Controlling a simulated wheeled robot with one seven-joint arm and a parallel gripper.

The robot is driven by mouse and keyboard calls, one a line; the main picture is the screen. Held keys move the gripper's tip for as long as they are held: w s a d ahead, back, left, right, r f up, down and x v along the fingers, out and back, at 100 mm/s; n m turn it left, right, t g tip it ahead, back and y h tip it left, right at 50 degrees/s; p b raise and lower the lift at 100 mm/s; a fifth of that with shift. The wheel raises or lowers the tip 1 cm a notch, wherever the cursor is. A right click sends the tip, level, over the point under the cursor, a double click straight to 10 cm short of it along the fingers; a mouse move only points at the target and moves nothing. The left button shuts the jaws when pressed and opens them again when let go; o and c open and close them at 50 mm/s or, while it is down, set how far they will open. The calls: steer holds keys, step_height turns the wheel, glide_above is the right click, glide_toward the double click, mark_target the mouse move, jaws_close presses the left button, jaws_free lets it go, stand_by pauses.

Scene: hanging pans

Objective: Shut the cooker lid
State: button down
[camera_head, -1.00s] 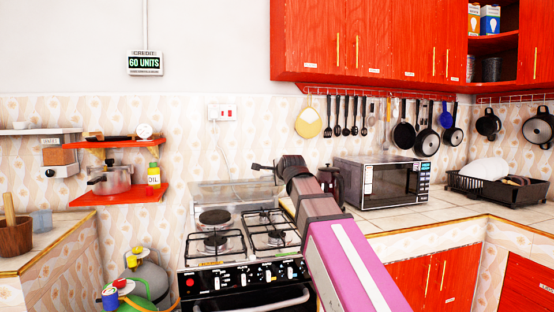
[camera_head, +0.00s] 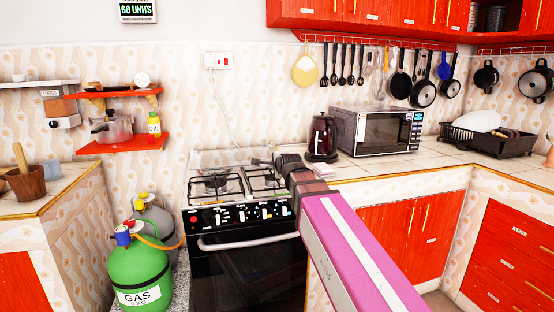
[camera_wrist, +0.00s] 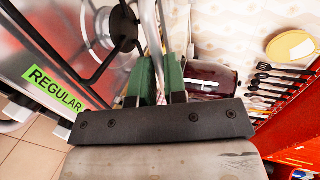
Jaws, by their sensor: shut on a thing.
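The cooker (camera_head: 245,235) is a black-fronted gas stove with several burners, below the tiled wall. Its lid (camera_head: 225,157) is a clear glass panel standing raised along the back of the hob. My gripper (camera_head: 262,162) reaches in from the right, over the back right of the hob, by the lid's right end. In the wrist view its green-padded fingers (camera_wrist: 160,80) are shut on a thin, pale glassy edge that looks like the lid's (camera_wrist: 152,35). A burner grate lies left of the fingers. My arm hides part of the hob's right side.
A dark red kettle (camera_head: 322,138) stands close right of the cooker, with a microwave (camera_head: 375,130) beyond it. A green gas cylinder (camera_head: 140,270) stands on the floor at left. Utensils and pans hang on the wall behind the counter.

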steer(key=shift+f, duration=0.35)
steer(key=c, duration=1.2)
jaws_free()
steer(key=shift+o, duration=0.2)
steer(key=shift+s, duration=0.15)
